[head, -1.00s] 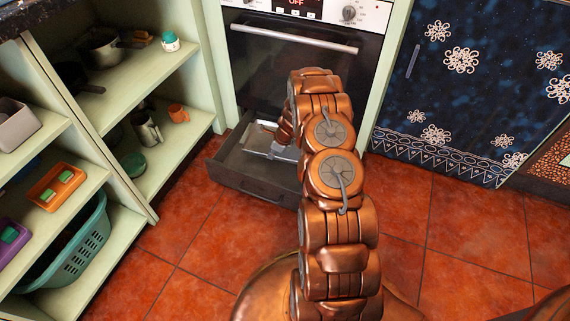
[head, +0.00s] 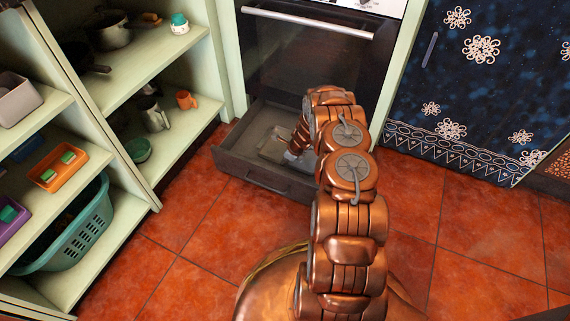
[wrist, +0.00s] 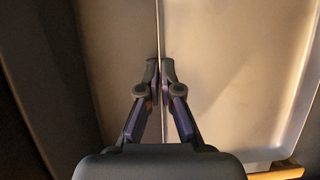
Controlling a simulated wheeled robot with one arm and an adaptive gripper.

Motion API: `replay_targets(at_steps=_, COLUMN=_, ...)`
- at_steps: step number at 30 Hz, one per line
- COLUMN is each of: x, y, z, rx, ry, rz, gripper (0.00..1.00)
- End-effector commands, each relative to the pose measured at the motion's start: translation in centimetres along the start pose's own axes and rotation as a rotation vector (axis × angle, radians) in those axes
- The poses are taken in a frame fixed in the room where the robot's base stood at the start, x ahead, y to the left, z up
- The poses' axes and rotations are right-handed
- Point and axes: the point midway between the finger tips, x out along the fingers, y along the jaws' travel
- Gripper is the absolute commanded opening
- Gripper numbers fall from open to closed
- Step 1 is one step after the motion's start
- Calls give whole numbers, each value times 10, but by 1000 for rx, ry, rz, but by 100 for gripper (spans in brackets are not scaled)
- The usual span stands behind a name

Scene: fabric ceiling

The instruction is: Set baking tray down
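The baking tray (wrist: 235,75) shows in the wrist view as a pale metal surface with a raised, rounded rim at right. Its thin near edge runs up the middle of the picture. My gripper (wrist: 159,75) has its two fingertips closed on that edge, one on each side. In the head view my arm reaches down into the open drawer (head: 262,180) under the oven. A flat greyish piece (head: 273,148) shows beside my wrist inside the drawer; I cannot tell if it is the tray. My fingertips are hidden there.
The oven (head: 300,60) stands above the drawer, its door shut. Open shelves at left hold a teal basket (head: 75,235), an orange tray (head: 45,178) and pots. A blue patterned panel (head: 470,85) is at right. In the wrist view a wooden-coloured piece (wrist: 278,173) shows at bottom right.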

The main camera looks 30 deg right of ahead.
Motion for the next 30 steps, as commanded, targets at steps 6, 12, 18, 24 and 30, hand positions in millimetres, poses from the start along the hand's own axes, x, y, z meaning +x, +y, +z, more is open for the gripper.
replay_targets(at_steps=6, x=5, y=-1, z=-1, rx=-1, ry=-1, rz=-2, gripper=0)
replay_targets(at_steps=12, x=7, y=-1, z=-2, rx=-2, ry=-1, rz=-2, gripper=0)
replay_targets(at_steps=18, x=7, y=-1, z=-2, rx=-2, ry=-1, rz=-2, gripper=20)
replay_targets(at_steps=24, x=7, y=0, z=-2, rx=-2, ry=-1, rz=-1, gripper=31)
replay_targets(at_steps=30, x=7, y=0, z=-2, rx=-2, ry=-1, rz=-1, gripper=31)
